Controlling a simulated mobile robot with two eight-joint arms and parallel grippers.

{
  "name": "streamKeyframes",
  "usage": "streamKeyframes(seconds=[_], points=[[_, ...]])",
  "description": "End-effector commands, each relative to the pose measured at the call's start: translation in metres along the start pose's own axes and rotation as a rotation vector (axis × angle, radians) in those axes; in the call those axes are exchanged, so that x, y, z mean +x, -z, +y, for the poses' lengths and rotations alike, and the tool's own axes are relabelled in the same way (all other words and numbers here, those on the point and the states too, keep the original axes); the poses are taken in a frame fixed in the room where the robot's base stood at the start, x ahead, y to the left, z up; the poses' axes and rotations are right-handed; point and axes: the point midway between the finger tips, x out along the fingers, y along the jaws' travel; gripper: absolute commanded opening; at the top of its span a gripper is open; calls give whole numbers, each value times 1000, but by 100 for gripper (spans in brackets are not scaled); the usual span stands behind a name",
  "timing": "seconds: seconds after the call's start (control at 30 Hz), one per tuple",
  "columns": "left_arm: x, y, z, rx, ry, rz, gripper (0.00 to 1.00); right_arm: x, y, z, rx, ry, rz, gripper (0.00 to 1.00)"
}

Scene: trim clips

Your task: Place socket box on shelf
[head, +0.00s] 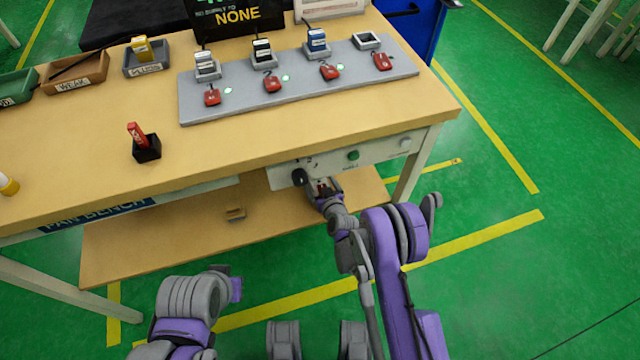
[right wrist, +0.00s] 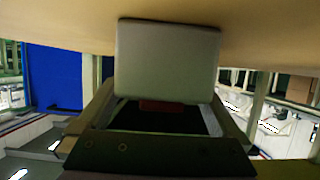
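My right gripper (head: 322,187) is just below the front edge of the bench, beside the white control panel. In the right wrist view a light grey box (right wrist: 168,58) with rounded corners sits between its two fingers, which meet its sides; I take this for the socket box. A dark red patch shows under the box. In the head view the box is small and mostly hidden by the gripper. The lower shelf (head: 150,245) is a wooden board under the bench, below and left of the gripper. My left arm is folded at the lower left; its fingers are not clear.
The bench top (head: 270,145) overhangs the shelf. The control panel (head: 385,150) hangs under its right front edge. A bench leg (head: 412,165) stands at the right.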

Motion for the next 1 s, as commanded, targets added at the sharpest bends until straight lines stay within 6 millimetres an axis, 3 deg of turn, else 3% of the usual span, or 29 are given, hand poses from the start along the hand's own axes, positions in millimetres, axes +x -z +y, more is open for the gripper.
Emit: streamKeyframes(seconds=[0.27,0.63,0.8,1.0], points=[[-6,2,0,0,0,2,0,-9,4,0,0,0,0,100],[-15,4,0,0,0,5,0,-93,4,0,1,-1,0,100],[8,-2,0,0,0,-3,0,-107,0,0,1,0,-2,100],[16,-4,0,0,0,-5,0,-119,2,0,0,0,-1,100]])
